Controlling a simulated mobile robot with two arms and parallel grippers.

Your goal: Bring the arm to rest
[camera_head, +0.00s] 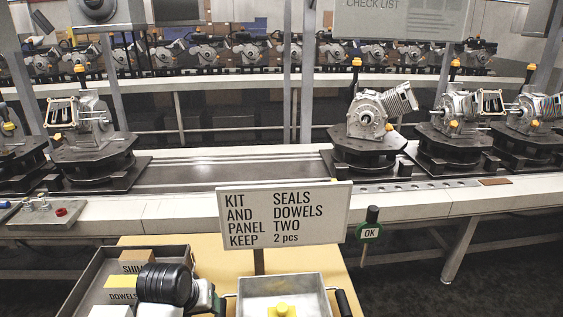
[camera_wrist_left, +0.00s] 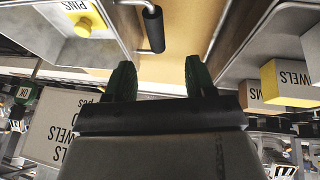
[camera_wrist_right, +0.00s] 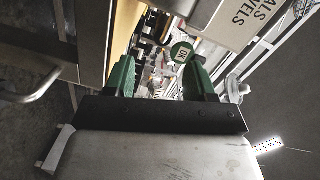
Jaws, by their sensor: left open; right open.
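My left gripper (camera_wrist_left: 158,80) is open and empty in the left wrist view, its two green fingers apart over the tan table top (camera_wrist_left: 185,40). A metal bin with a yellow part (camera_wrist_left: 84,27) and a black handle (camera_wrist_left: 153,28) is beside it. In the head view my left arm's black joint (camera_head: 166,284) covers part of the dark tray (camera_head: 88,276). My right gripper (camera_wrist_right: 158,80) is open and empty in the right wrist view, with the green OK tag (camera_wrist_right: 182,53) visible beyond its fingers. I do not see the right gripper in the head view.
A sign (camera_head: 284,214) stands behind the metal bin (camera_head: 312,287), with the OK tag (camera_head: 370,232) to its right. The conveyor (camera_head: 240,172) carries engines on dark fixtures, including one engine (camera_head: 372,112) right of centre.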

